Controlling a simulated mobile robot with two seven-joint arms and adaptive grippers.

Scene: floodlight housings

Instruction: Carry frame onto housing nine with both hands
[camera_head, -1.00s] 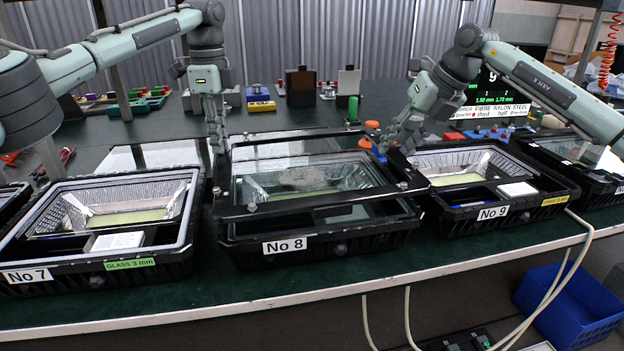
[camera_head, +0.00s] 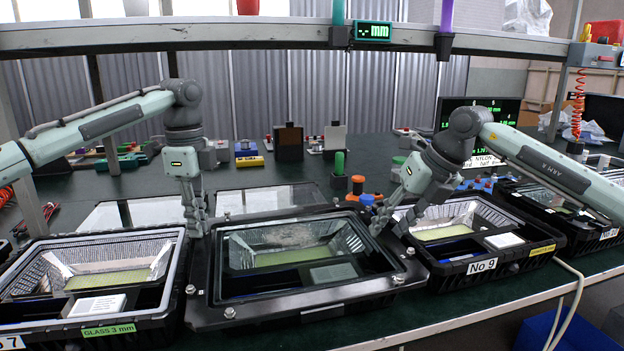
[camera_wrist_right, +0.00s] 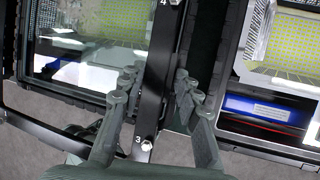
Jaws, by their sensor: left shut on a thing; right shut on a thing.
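The black frame (camera_head: 283,309), with bright screws at its corners, is held roughly level over housing eight, whose front label is hidden. Glass and the reflector below show through its opening. My left gripper (camera_head: 196,226) is shut on the frame's left side. My right gripper (camera_head: 388,224) is shut on its right side; in the right wrist view the fingers (camera_wrist_right: 152,98) close around the frame bar (camera_wrist_right: 160,75) between marks 3 and 4.
Another housing (camera_head: 580,232) stands right of housing nine, partly behind my right arm. Orange and blue knobs (camera_head: 366,198) and a green-topped post (camera_head: 339,170) stand behind. A shelf (camera_head: 240,36) crosses above.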

